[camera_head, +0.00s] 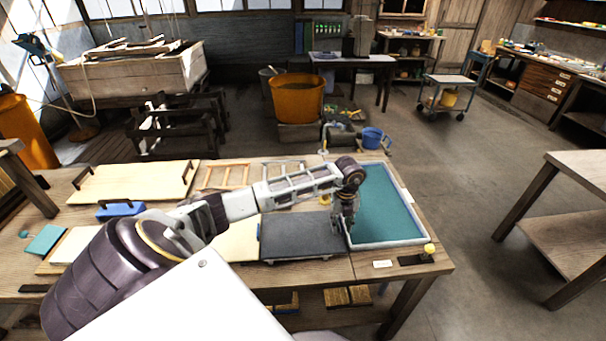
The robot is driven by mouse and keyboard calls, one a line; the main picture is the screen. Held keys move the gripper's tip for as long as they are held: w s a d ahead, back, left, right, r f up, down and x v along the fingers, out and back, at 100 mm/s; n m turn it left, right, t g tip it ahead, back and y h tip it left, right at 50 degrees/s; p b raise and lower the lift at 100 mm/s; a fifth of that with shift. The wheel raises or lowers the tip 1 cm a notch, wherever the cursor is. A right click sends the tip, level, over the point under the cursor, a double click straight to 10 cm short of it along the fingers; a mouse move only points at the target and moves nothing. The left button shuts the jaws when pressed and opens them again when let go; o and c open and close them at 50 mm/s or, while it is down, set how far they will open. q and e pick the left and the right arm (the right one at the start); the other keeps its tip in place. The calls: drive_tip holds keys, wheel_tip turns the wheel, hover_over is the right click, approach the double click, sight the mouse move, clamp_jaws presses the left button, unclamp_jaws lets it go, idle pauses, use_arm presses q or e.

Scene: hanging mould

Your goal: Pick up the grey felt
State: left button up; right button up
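The grey felt (300,236) looks like a dark grey square lying flat on the wooden table, between a pale board and a teal-filled tray. My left arm reaches across from the left. My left gripper (347,232) points down at the felt's right edge, beside the tray's left rim. Its fingers are small and dark here, so I cannot tell whether they are open, shut or touching the felt. My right gripper is not in view.
The white-rimmed tray (426,240) with a teal inside stands right of the felt. A pale board with handles (135,181), a blue block (121,209) and wooden frames (226,177) lie on the table (340,270). A small yellow-topped item (429,249) stands at the right corner.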

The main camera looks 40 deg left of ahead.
use_arm(q)
clamp_jaws()
idle(0.4)
drive_tip(key=shift+r, duration=0.15)
wheel_tip(320, 180, up, 10)
drive_tip(key=shift+b, duration=0.4)
idle(0.4)
idle(0.5)
